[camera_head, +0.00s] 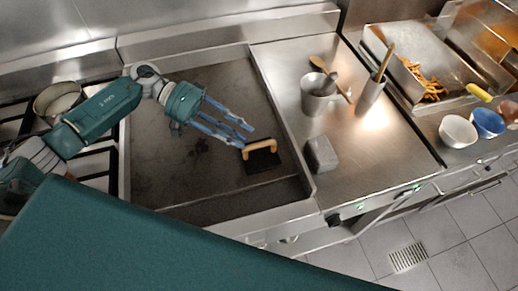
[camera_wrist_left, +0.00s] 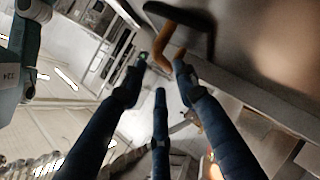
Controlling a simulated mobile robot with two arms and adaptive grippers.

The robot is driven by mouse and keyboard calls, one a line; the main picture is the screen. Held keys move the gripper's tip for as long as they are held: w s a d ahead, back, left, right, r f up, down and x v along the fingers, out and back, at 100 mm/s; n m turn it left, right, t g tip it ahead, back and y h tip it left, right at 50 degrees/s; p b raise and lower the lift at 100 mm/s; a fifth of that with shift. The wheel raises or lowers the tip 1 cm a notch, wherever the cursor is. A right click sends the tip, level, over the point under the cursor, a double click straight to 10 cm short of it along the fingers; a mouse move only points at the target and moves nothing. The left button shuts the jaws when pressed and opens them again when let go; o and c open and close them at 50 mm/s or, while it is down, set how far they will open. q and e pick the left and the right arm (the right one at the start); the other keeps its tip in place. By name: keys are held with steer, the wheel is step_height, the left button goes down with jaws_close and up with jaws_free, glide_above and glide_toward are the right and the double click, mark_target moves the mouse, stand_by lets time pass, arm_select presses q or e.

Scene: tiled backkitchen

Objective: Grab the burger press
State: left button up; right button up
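The burger press has a flat black plate (camera_head: 262,162) and an orange wooden handle (camera_head: 259,146). It rests on the dark griddle (camera_head: 190,190), near the griddle's right side. My left gripper (camera_head: 246,135) is open, with its blue fingers spread and their tips close to the handle. In the left wrist view, the handle (camera_wrist_left: 163,48) shows at the fingertips of my left gripper (camera_wrist_left: 161,68), with the dark plate (camera_wrist_left: 187,16) beyond. I cannot tell whether a finger touches the handle. My right gripper is not in view.
A grey block (camera_head: 321,154) sits on the steel counter right of the griddle. A metal pot (camera_head: 316,98) and a utensil holder (camera_head: 369,98) stand behind it. A fries tray (camera_head: 405,65) and bowls (camera_head: 458,131) are farther right. The griddle's left part is clear.

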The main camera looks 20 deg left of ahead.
mark_target(258, 144)
arm_select(q)
steer(key=shift+x, duration=1)
steer(key=p+x, duration=0.1)
steer(key=x, duration=0.3)
steer(key=shift+d+f+p, duration=0.2)
steer(key=shift+d+p, duration=0.1)
steer(key=shift+p, duration=0.05)
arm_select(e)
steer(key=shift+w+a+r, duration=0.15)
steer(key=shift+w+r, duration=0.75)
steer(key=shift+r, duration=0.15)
arm_select(q)
steer(key=shift+a, duration=0.1)
steer(key=c, duration=0.7)
steer(key=shift+w+r, duration=0.1)
jaws_close()
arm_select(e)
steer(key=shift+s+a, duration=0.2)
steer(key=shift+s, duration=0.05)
